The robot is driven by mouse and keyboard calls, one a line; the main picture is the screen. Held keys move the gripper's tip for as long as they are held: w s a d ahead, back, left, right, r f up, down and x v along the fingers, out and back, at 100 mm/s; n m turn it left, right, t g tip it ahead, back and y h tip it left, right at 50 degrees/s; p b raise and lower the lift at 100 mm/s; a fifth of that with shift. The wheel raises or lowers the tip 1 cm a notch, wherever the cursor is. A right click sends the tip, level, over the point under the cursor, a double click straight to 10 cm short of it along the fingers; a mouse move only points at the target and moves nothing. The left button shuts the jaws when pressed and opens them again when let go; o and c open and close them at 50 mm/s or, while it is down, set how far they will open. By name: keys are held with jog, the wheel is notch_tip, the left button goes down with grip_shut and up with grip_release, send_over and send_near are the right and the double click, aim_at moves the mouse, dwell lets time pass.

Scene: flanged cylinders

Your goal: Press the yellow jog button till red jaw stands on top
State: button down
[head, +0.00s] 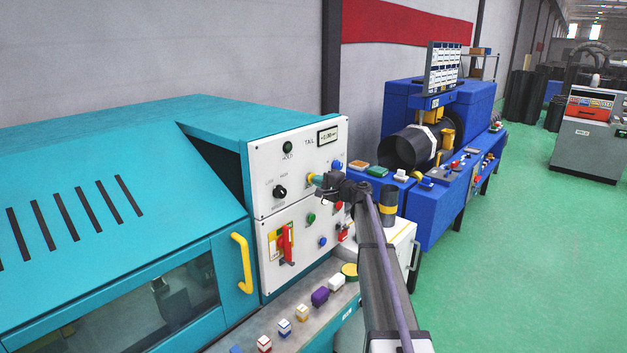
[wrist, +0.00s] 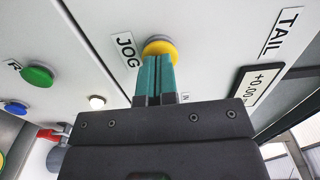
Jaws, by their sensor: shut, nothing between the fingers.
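The yellow jog button (wrist: 160,46) sits on the white control panel beside a JOG label (wrist: 126,50) in the wrist view. My gripper (wrist: 157,60) is shut and empty, its two teal fingertips together at the button's face. They overlap the lower part of the button; I cannot tell whether it is pressed in. In the head view my gripper (head: 317,181) reaches the panel from the right, with a bit of the yellow button (head: 309,177) showing behind the tips. The machine's window (head: 150,312) shows dim grey parts; I cannot make out a red jaw.
The panel (head: 262,160) also carries a black knob (head: 280,191), a red switch (head: 285,245), a green button (head: 311,218), blue buttons and a TAIL display (head: 327,136). A yellow door handle (head: 242,262) stands out at left. Small blocks lie on the ledge below.

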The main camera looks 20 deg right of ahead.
jog(key=shift+w+a, duration=0.2)
jog(key=shift+w, duration=0.25)
dwell(0.3)
jog(key=shift+s, duration=0.1)
jog(key=v, duration=0.5)
jog(key=shift+s+d, duration=0.1)
jog(key=shift+s, duration=0.1)
dwell(0.7)
